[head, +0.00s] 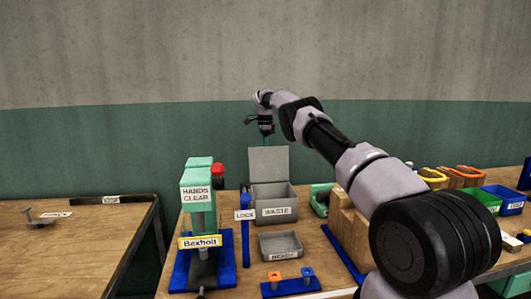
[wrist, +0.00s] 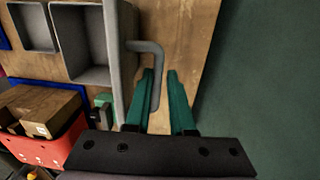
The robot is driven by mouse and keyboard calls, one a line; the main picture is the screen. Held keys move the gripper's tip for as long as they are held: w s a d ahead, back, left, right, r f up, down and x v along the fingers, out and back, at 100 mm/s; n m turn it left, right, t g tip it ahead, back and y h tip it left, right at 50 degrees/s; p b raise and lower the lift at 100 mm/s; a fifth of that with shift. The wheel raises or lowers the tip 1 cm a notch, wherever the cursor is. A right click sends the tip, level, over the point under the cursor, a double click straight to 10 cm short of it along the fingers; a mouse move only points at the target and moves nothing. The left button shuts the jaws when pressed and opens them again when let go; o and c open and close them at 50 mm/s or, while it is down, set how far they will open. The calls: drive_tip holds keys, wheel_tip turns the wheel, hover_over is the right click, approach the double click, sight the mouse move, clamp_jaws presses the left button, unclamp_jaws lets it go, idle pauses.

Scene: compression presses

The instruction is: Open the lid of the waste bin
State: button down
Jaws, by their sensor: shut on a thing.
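The grey waste bin (head: 275,211), labelled WASTE, stands on the wooden bench in the head view, and its inside is visible. Its grey lid (head: 268,163) stands up roughly vertical at the back of the bin. In the wrist view the lid (wrist: 115,60) shows nearly edge-on, beside the open bin (wrist: 85,75). A grey bent handle (wrist: 155,58) sticks out from the lid and runs between my green fingers. My gripper (head: 266,133) is above the lid's top edge, shut on this handle; in the wrist view its fingertips (wrist: 160,75) flank the handle.
A grey tray (head: 281,244) sits in front of the bin, with a blue stand (head: 291,285) before it. A green press (head: 198,200) and a blue LOCK post (head: 245,228) stand to the left. Wooden blocks (head: 347,222) are on the right. A wall rises behind.

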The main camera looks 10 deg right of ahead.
drive_tip(key=shift+w+r, duration=0.1)
drive_tip(key=shift+w, duration=0.05)
drive_tip(key=c, duration=1.1)
unclamp_jaws()
drive_tip(key=shift+o, duration=1.1)
drive_tip(key=shift+w, duration=0.2)
drive_tip(key=shift+s, duration=0.1)
drive_tip(key=shift+s, duration=0.15)
